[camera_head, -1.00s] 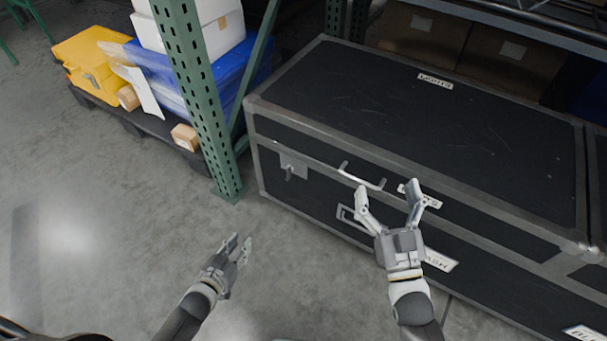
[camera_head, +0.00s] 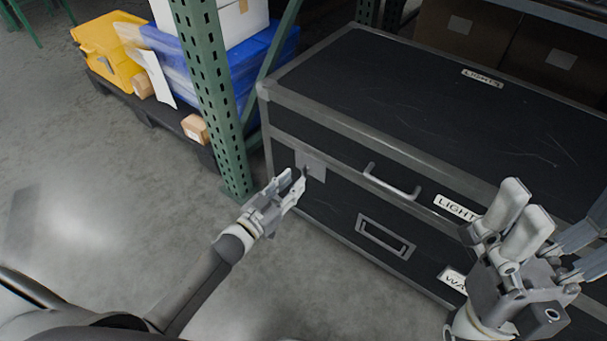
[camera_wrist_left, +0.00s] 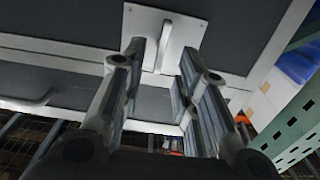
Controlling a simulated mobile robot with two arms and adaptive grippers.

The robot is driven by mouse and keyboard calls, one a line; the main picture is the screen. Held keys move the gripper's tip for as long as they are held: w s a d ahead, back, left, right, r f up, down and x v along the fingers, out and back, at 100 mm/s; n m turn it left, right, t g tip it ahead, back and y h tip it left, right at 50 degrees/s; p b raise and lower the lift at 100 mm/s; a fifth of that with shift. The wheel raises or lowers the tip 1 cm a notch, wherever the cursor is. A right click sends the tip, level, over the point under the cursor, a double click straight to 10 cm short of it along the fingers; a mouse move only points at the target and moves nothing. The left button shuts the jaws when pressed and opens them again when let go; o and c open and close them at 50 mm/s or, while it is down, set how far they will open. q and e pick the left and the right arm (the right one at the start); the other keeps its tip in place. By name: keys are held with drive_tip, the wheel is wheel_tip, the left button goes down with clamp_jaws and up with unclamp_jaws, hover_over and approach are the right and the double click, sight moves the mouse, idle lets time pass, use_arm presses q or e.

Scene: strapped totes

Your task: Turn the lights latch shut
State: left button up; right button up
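The lights case (camera_head: 400,90) is a large black case with grey metal edges and "LIGHTS" labels on its lid and front. Its latch is a grey plate (camera_head: 314,164) near the front's left end. In the left wrist view the latch plate (camera_wrist_left: 190,32) carries a narrow tab (camera_wrist_left: 164,52) that runs up and down in the picture. My left gripper (camera_head: 294,180) is at the latch, its fingers (camera_wrist_left: 162,66) open on either side of the tab; I cannot tell if they touch it. My right gripper (camera_head: 552,212) is open and empty in front of the case's right part.
A bar handle (camera_head: 392,186) sticks out of the case front right of the latch. A green rack post (camera_head: 212,90) stands close to the case's left end. A yellow case (camera_head: 108,50) and blue tote (camera_head: 180,60) are behind it. The floor at left is clear.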

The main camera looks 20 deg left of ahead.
sight(301, 175)
use_arm(q)
drive_tip(key=shift+b+x, duration=0.7)
drive_tip(key=shift+x, duration=2)
drive_tip(key=shift+c, duration=0.4)
drive_tip(key=shift+f, duration=0.1)
clamp_jaws()
